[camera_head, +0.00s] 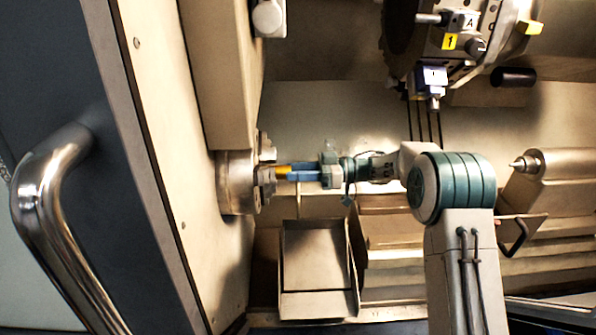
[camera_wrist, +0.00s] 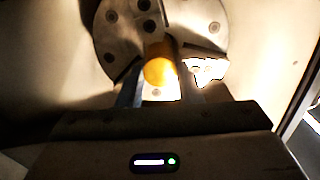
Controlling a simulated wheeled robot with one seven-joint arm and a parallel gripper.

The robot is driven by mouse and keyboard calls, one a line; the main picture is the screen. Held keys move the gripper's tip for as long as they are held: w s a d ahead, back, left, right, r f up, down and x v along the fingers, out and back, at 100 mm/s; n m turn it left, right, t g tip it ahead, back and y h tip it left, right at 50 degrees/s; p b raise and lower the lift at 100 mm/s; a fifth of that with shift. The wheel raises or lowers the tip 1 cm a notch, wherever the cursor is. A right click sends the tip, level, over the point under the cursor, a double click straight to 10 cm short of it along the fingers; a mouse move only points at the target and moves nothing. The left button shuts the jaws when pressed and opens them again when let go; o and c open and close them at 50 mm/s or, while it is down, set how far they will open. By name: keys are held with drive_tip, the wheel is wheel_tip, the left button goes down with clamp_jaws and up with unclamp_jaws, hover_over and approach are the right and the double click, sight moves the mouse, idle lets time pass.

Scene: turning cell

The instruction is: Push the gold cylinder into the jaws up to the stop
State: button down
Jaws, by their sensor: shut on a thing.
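The gold cylinder (camera_head: 282,171) lies level between my gripper and the chuck in the head view. It also shows in the wrist view (camera_wrist: 159,71), between my two fingers. My gripper (camera_head: 290,173) is shut on the gold cylinder from the right. The chuck (camera_head: 236,183) is a round metal body with jaws (camera_head: 264,175) facing right. In the wrist view the chuck face (camera_wrist: 117,35) is straight ahead, and the far end of the cylinder is at its centre among the jaws. The stop is hidden, and I cannot tell how deep the cylinder sits.
A tool turret (camera_head: 470,45) hangs at the upper right. A tailstock (camera_head: 552,163) stands at the right. An open metal tray (camera_head: 318,255) lies below the chuck. The machine door with its handle (camera_head: 45,200) is at the left.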

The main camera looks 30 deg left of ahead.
drive_tip(key=shift+s+a, duration=0.1)
idle(0.3)
drive_tip(key=shift+f, duration=0.15)
drive_tip(key=c, duration=0.8)
unclamp_jaws()
drive_tip(key=shift+c, duration=0.2)
drive_tip(key=v, duration=0.6)
drive_tip(key=shift+d, duration=0.3)
idle(0.3)
idle(0.4)
